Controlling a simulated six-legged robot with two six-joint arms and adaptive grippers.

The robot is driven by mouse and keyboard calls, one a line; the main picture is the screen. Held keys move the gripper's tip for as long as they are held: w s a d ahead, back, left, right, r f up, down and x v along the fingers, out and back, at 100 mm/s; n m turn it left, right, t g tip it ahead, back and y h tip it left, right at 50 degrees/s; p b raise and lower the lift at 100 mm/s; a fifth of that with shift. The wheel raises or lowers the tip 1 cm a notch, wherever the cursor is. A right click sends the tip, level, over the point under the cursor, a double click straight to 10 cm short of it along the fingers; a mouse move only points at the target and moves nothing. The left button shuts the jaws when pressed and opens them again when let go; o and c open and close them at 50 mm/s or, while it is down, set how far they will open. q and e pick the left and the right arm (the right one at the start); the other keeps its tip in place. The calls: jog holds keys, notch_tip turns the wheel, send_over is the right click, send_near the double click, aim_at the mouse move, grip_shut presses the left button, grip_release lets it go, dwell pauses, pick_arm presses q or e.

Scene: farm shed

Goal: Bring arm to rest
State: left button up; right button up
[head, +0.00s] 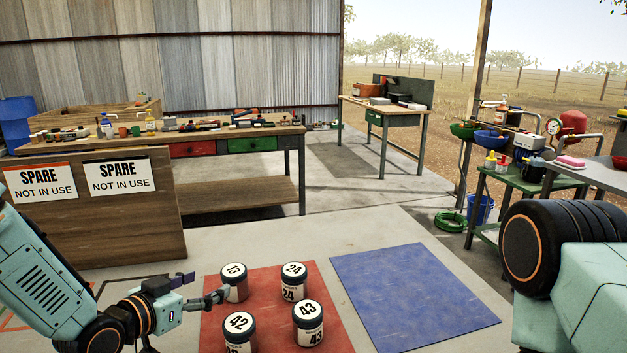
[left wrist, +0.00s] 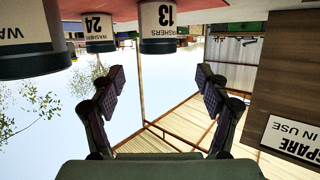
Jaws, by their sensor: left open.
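My left gripper (head: 207,298) reaches in from the left, low over the left edge of a red mat (head: 265,290). Its fingers are open and empty in the left wrist view (left wrist: 158,88). Beside the fingertips stands a washer jar (head: 234,284), whose side reads 13 in the left wrist view (left wrist: 160,28). I cannot tell whether they touch. Jar 24 (head: 293,283), jar 42 (head: 239,332) and jar 43 (head: 308,325) also stand upright on the mat. My right arm shows at the right edge, but its gripper is out of view.
A blue mat (head: 410,295) lies bare right of the red one. A wooden panel (head: 95,215) with SPARE NOT IN USE signs stands behind my left arm. A workbench (head: 250,190) stands at the back, a green stand (head: 520,185) at the right.

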aim_at(226, 276)
pick_arm(q)
jog(key=b+x, duration=0.1)
jog(key=x, duration=0.8)
jog(key=shift+s+f, duration=0.1)
jog(key=shift+w+d+f+b, duration=0.1)
jog(key=shift+w+f+b, duration=0.2)
jog(key=shift+b, duration=0.05)
jog(key=shift+s+r, duration=0.1)
jog(key=shift+r, duration=0.2)
jog(key=shift+f, duration=0.1)
